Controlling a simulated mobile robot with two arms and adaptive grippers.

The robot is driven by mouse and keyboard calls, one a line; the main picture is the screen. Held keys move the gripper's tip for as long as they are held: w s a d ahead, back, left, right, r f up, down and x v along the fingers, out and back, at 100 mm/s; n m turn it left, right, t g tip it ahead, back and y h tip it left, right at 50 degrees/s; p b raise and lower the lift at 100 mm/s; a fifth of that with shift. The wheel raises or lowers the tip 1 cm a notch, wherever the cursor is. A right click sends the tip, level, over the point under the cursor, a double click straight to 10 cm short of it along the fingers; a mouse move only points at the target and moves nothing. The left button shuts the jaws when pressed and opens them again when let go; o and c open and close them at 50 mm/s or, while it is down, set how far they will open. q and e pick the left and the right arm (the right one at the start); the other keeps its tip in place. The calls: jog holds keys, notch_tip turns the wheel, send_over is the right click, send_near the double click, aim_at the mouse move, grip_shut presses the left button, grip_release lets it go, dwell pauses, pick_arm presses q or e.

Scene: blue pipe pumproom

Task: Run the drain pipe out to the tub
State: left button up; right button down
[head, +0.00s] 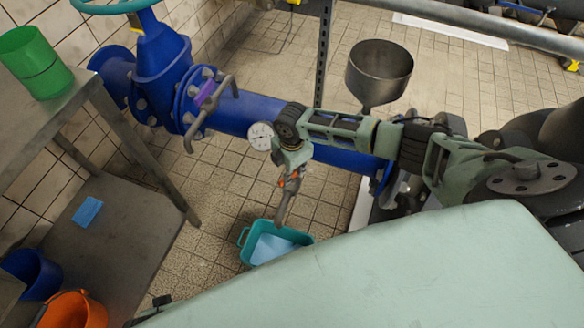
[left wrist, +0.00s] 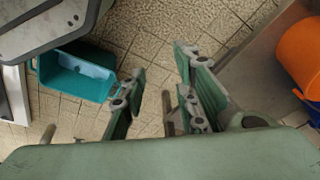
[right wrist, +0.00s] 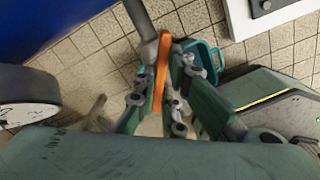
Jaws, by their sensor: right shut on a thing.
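The drain pipe (head: 282,208) is a short grey pipe with an orange grip, below the pressure gauge in the head view. My right gripper (head: 292,178) is shut on the orange grip (right wrist: 162,75), and the grey pipe (right wrist: 144,22) runs up past its fingers in the right wrist view. The teal tub (head: 254,232) stands on the floor with a light blue inside. In the head view the pipe's lower end overlaps the tub's far rim; I cannot tell its height above it. The tub also shows in the left wrist view (left wrist: 50,82). My left gripper (left wrist: 160,98) is open and empty.
A large blue pipe (head: 240,115) with a valve crosses behind my right arm. A steel funnel (head: 379,72) stands beyond it. A metal table (head: 40,120) at left bears a green cup (head: 35,62). Orange (head: 72,310) and blue (head: 32,272) buckets are at lower left.

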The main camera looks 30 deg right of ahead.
jog(key=n, duration=0.3)
jog(key=shift+p, duration=0.3)
pick_arm(q)
jog(key=shift+s+f, duration=0.3)
jog(key=shift+f, duration=0.5)
jog(key=shift+s+f, duration=0.25)
jog(key=shift+f, duration=0.55)
pick_arm(e)
jog(key=shift+n, duration=1.7)
jog(key=c, duration=1.8)
grip_release()
jog(key=shift+c, duration=0.2)
jog(key=shift+r, duration=0.3)
notch_tip(320, 180, up, 11)
jog(key=shift+r, duration=0.2)
